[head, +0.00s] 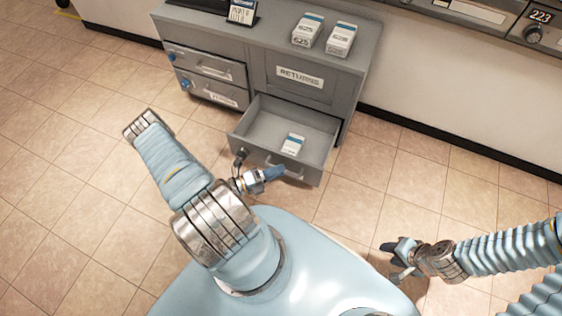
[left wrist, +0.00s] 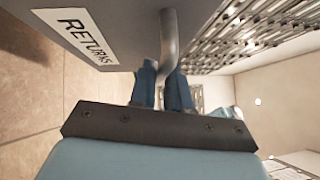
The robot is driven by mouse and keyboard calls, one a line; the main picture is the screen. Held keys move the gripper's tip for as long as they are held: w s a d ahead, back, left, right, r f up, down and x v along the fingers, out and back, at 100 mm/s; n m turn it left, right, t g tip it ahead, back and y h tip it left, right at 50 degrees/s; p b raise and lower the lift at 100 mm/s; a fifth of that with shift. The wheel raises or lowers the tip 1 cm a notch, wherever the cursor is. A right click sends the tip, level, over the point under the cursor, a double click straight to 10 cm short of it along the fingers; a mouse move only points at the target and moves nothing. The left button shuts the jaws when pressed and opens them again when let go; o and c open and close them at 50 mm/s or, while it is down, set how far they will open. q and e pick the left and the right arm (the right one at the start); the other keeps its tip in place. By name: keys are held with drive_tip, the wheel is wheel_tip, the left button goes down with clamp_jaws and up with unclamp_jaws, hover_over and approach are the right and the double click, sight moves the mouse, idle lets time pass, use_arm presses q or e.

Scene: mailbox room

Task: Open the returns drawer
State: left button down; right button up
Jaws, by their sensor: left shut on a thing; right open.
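The returns drawer (head: 253,127) is pulled out from the lower right of the grey cabinet, and its open top shows a small white and blue box (head: 292,144) inside. My left gripper (head: 277,172) is at the drawer's front. In the left wrist view, its two blue fingers (left wrist: 163,88) are shut on the grey bar handle (left wrist: 168,38), beside a RETURNS label (left wrist: 87,36) on the drawer front. My right gripper (head: 392,258) is open and empty at the lower right, away from the cabinet.
The cabinet top (head: 270,38) bears two white and blue boxes (head: 324,36) and a small dark sign (head: 242,12). Two smaller drawers (head: 205,75) at the left are shut. A RETURNS label (head: 299,77) marks the panel above. Mailboxes (head: 480,12) line the wall. Tiled floor is clear both sides.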

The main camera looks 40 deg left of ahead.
use_arm(q)
drive_tip(key=shift+s, duration=0.25)
drive_tip(key=c, duration=1.2)
unclamp_jaws()
drive_tip(key=shift+o, duration=0.2)
drive_tip(key=b+v, duration=0.1)
drive_tip(key=v, duration=1.2)
drive_tip(key=shift+s+a+f, duration=0.15)
drive_tip(key=shift+s+a, duration=0.05)
drive_tip(key=shift+s, duration=0.1)
